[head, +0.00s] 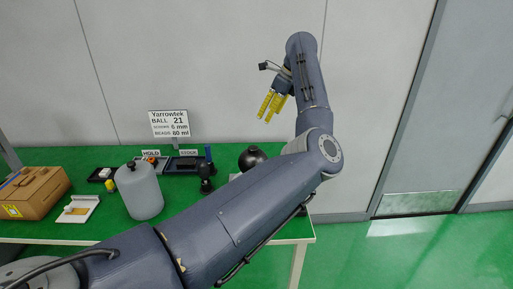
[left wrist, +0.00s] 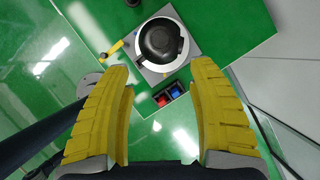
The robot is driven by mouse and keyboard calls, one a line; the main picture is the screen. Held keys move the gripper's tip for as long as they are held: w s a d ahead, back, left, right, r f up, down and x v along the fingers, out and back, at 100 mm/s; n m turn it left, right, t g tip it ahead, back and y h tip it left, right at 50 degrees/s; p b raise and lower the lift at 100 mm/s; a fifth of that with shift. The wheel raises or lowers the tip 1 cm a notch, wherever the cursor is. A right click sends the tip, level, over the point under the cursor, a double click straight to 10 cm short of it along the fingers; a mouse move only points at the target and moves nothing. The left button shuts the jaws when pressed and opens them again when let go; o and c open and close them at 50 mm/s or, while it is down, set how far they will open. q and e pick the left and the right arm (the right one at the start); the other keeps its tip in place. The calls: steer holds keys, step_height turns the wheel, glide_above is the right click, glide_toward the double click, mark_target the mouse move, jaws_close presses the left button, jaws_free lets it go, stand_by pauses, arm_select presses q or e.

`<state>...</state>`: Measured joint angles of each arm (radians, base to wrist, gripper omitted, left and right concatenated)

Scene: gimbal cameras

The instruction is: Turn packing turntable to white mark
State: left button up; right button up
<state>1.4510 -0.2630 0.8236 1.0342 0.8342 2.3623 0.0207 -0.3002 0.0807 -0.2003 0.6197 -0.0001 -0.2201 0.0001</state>
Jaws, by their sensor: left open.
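The likely packing turntable (left wrist: 182,48) shows in the left wrist view as a white disc on a grey base at the green table's edge. A black rounded object (left wrist: 160,39) sits on the disc and covers most of it. In the head view the black object (head: 250,157) shows behind my arm, and the disc is mostly hidden. I cannot make out a white mark. My left gripper (head: 270,106) has yellow fingers, raised above the table. In the left wrist view the gripper (left wrist: 162,105) is open and empty, apart from the turntable. My right gripper is not in view.
On the green table (head: 90,155) are a cardboard box (head: 35,190), a grey bottle (head: 140,192), a white tray (head: 78,209) and a sign (head: 169,123). My left arm crosses the table front.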

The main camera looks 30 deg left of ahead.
mark_target(254, 148)
arm_select(q)
steer(key=x, duration=1.1)
steer(key=d+x, duration=0.1)
steer(key=x, duration=0.5)
steer(key=shift+w+a+f, duration=0.1)
steer(key=shift+a+f, duration=0.05)
steer(key=shift+f, duration=0.25)
jaws_close()
